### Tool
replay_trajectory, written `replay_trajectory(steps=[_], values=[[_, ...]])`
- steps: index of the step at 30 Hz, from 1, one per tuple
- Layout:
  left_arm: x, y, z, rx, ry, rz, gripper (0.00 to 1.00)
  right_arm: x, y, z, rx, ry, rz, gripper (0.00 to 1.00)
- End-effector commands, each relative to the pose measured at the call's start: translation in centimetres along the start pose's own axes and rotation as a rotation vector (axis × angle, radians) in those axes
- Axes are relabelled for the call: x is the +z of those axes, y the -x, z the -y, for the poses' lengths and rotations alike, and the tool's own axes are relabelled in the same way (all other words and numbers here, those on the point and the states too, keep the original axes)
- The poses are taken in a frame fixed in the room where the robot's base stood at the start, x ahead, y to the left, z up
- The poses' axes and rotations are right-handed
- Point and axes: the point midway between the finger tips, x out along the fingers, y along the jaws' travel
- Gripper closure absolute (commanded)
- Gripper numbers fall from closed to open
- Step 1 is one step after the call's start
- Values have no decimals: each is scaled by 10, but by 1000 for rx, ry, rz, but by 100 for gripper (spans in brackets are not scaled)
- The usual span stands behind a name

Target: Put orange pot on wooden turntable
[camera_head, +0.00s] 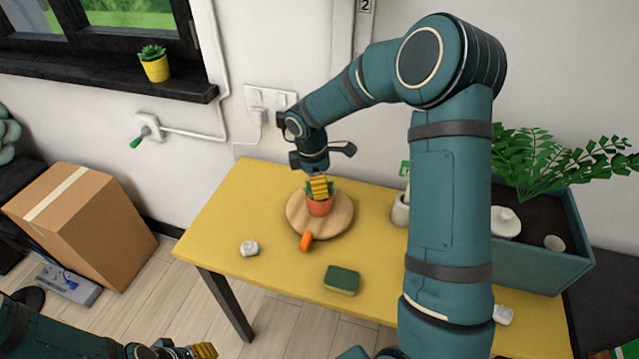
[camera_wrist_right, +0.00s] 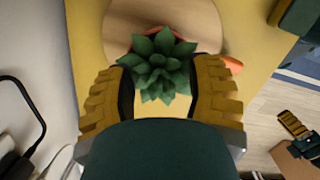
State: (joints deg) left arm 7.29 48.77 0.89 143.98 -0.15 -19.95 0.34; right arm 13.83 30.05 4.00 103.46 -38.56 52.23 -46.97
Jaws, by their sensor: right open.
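The orange pot (camera_head: 320,207) with a green succulent appears to stand upright on the round wooden turntable (camera_head: 337,223), inside its rim. My right gripper (camera_head: 318,187) is directly over the pot from above. In the right wrist view, its yellow fingers are apart on either side of the succulent (camera_wrist_right: 158,65), and the leaves hide most of the pot. The turntable (camera_wrist_right: 165,12) shows behind the plant there. My left gripper (camera_head: 203,351) is at the bottom left edge of the head view, off the table; its opening is unclear.
The yellow table (camera_head: 240,215) also holds a small orange object (camera_head: 306,241) at the turntable's front edge, a white lump (camera_head: 249,248), a green-and-yellow sponge (camera_head: 341,280) and a white container (camera_head: 400,211). A large planter (camera_head: 545,262) stands at the right. The table's left part is clear.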

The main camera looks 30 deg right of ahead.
Motion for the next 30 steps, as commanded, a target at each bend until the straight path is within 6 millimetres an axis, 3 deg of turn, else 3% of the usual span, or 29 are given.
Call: replay_trajectory(steps=[15,21,30], values=[[-7,18,-7,-2,5,-15,53,0,98,0,3,0,-1,47],[-8,20,-7,-2,6,-18,53,0,113,0,0,0,-1,47],[-8,20,-7,-2,6,-18,53,0,115,0,0,1,-1,47]])
